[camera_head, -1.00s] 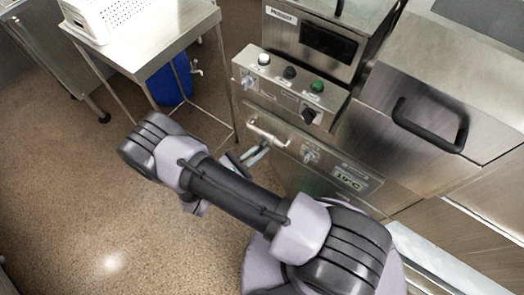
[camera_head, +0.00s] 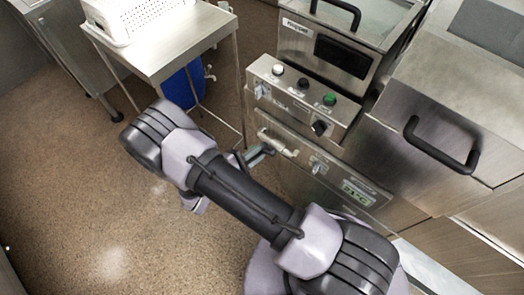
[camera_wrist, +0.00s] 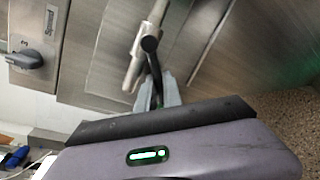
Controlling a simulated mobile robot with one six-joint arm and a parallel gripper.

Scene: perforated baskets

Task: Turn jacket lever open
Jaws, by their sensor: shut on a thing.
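The jacket lever shows in the wrist view as a black handle (camera_wrist: 150,45) by a pale metal tube (camera_wrist: 137,65) on a steel front. My gripper (camera_wrist: 159,85) has its two fingers closed around the dark shaft of the lever. In the head view my gripper (camera_head: 257,154) is beside the pale bar (camera_head: 278,143) on the lower steel panel. My forearm partly hides it, and the lever is hard to make out there.
A control panel (camera_head: 298,98) with buttons and a black knob is above the gripper. A dark-handled steel unit (camera_head: 440,145) stands right. A steel table (camera_head: 175,45) carries a white perforated basket (camera_head: 130,15), with a blue container (camera_head: 182,85) below. Open floor lies left.

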